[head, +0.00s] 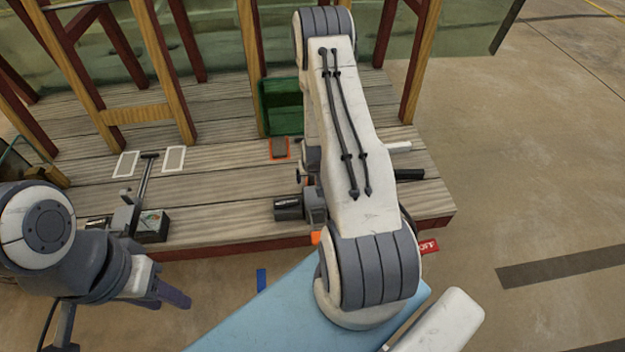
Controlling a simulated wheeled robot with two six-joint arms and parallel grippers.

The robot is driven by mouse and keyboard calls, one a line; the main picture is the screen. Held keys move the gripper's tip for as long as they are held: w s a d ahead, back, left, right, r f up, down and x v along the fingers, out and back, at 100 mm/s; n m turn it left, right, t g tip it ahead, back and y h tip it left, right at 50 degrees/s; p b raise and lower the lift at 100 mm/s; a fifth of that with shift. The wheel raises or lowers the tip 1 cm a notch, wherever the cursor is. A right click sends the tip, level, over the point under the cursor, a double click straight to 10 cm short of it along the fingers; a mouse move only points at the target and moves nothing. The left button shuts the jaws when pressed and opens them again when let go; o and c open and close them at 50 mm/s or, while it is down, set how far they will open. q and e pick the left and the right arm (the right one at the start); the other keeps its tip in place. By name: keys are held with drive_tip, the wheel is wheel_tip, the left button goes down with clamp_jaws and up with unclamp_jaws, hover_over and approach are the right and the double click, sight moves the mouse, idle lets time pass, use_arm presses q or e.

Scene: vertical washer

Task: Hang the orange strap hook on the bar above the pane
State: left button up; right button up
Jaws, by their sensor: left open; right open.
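A greenish pane (455,28) shows along the top, behind wooden posts; no bar above it is in view. A small orange piece (316,237) pokes out at the deck's front edge beside my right arm. I cannot tell whether it is the strap hook, as the arm covers what lies behind it. My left gripper (168,292) is at the lower left, in front of the deck and apart from the things on it. It is open, with nothing seen in it.
The plank deck (215,200) carries wooden frames (140,113), a green bin (281,105), an orange-edged pad (280,148) and a T-shaped tool (146,178). Dark boxes (152,230) (288,209) stand near its front edge. A red tag (429,246) is at the right. Floor at right is open.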

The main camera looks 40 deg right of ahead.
sight(311, 181)
drive_tip(key=shift+b+x, duration=1.8)
drive_tip(key=shift+x, duration=1.35)
clamp_jaws()
drive_tip(key=shift+r+p, duration=4.35)
drive_tip(key=shift+r, duration=0.8)
drive_tip(key=shift+f, duration=0.1)
drive_tip(key=shift+w, duration=0.1)
